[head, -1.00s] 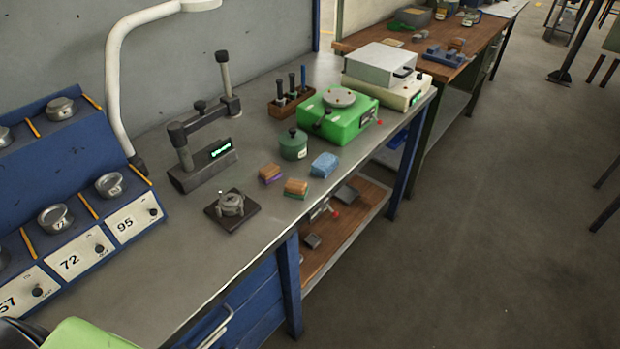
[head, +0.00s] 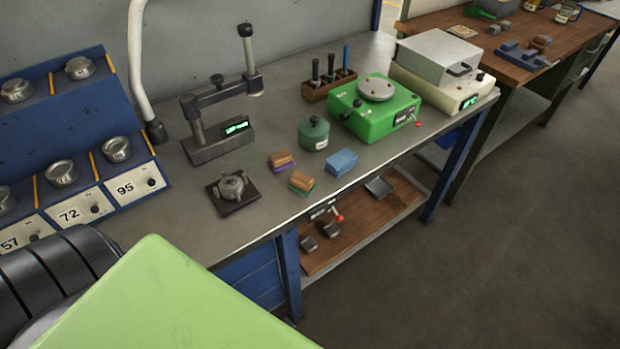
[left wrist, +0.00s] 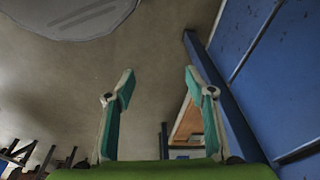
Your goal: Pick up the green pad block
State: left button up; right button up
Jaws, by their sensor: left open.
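The green pad block (head: 301,182) is a small wooden-topped block with a green underside. It lies on the grey workbench (head: 215,240) near its front edge. In the left wrist view my left gripper (left wrist: 158,75) is open, with its two fingers apart and nothing between them. That view shows floor and blue bench parts, not the block. The left gripper's fingers do not show in the head view, where a green part of my arm fills the lower left. My right gripper is in neither view.
A purple-bottomed block (head: 281,160) and a blue block (head: 341,162) lie close beside it. A green canister (head: 314,134) stands behind, and a dark-based fixture (head: 232,190) stands to the left. A green machine (head: 375,108) is further right. Open floor lies in front of the bench.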

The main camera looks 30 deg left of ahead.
pick_arm(q)
jog(key=w+d+r+m+h, duration=0.1)
jog(key=w+d+r+m, duration=0.3)
jog(key=r, duration=0.7)
jog(key=w+d+r+m+h, duration=0.1)
jog(key=w+d+r+m, duration=0.35)
jog(key=r, duration=0.65)
jog(key=w+d+r+m+h, duration=0.1)
jog(key=w+d+r+m, duration=0.1)
jog(key=w+d+r, duration=0.7)
jog(key=m+g+y, duration=0.2)
jog(key=m+y, duration=0.3)
jog(key=y, duration=0.3)
send_near(303, 179)
jog(key=x, duration=0.4)
jog(key=shift+w+f, duration=0.3)
jog(key=shift+f, duration=0.1)
jog(key=shift+p+x, duration=0.85)
jog(key=shift+x, duration=2)
jog(key=shift+s+a+r, duration=0.1)
jog(key=shift+s, duration=0.1)
jog(key=c, duration=1.3)
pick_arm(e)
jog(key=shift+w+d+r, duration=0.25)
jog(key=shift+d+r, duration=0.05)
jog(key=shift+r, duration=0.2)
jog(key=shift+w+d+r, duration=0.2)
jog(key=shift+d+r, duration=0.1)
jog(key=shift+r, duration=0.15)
